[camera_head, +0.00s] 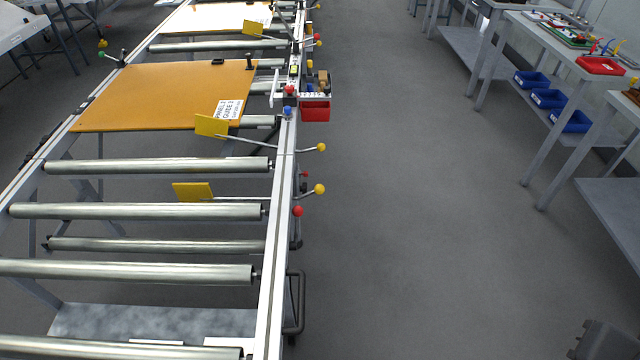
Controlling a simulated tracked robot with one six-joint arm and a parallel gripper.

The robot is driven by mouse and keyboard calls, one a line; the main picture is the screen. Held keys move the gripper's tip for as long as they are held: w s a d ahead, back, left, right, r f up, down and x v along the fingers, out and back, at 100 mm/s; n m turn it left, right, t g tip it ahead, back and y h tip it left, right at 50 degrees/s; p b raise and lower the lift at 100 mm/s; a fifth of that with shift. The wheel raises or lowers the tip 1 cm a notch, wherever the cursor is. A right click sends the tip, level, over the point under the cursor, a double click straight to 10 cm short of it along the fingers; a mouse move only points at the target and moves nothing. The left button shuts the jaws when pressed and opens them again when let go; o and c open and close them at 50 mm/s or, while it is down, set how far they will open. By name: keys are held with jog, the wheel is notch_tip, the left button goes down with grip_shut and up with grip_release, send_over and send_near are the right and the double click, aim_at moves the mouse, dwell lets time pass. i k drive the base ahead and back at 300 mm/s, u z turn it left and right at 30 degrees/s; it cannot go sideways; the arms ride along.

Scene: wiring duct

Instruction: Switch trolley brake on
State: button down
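A long roller trolley or conveyor frame (277,240) with metal rollers runs up the left half of the view. Its right rail carries several ball-ended levers: a red knob (298,211), a yellow knob (319,189) and another yellow knob (321,147). The two yellow-knobbed rods run across to yellow plates over the rollers. A dark bent bar (300,302) hangs on the rail's lower right side. I cannot tell which part is the brake, or its state. My gripper's fingers are not in view.
An orange board (165,95) with a white label lies on the rollers. A red bin (315,111) sticks out from the right rail. Grey benches (560,50) with blue bins (549,98) stand at the right. The grey floor (430,220) between is clear.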

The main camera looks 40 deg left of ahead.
aim_at(297, 211)
jog(key=i, duration=2.4)
jog(key=u, duration=3.45)
